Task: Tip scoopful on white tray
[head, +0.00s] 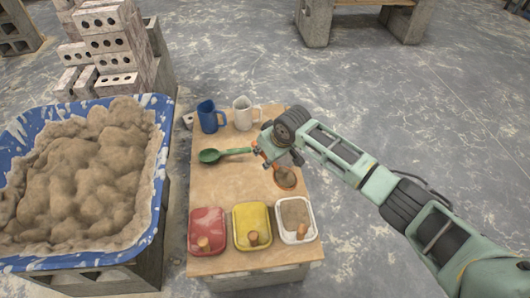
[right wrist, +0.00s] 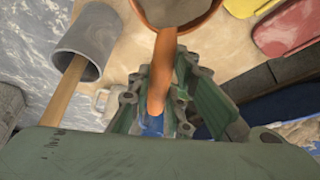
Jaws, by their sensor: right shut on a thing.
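The white tray (head: 313,228) stands at the front right of the table and holds tan mortar and an upright wooden peg. My right gripper (head: 268,150) is shut on the handle of the orange scoop (head: 285,178), over the right side of the table. In the right wrist view the orange handle (right wrist: 164,70) runs between the fingers (right wrist: 158,105) to the bowl at the top edge. The bowl looks filled with brown-grey material, and its far part is cut off there. In the head view the bowl is behind the white tray, apart from it. My left gripper is not in view.
Yellow (head: 252,226) and red (head: 207,230) trays stand left of the white one. A green scoop (head: 210,156), blue mug (head: 208,117) and white mug (head: 243,113) are on the table. A blue tub (head: 160,135) of mortar stands left.

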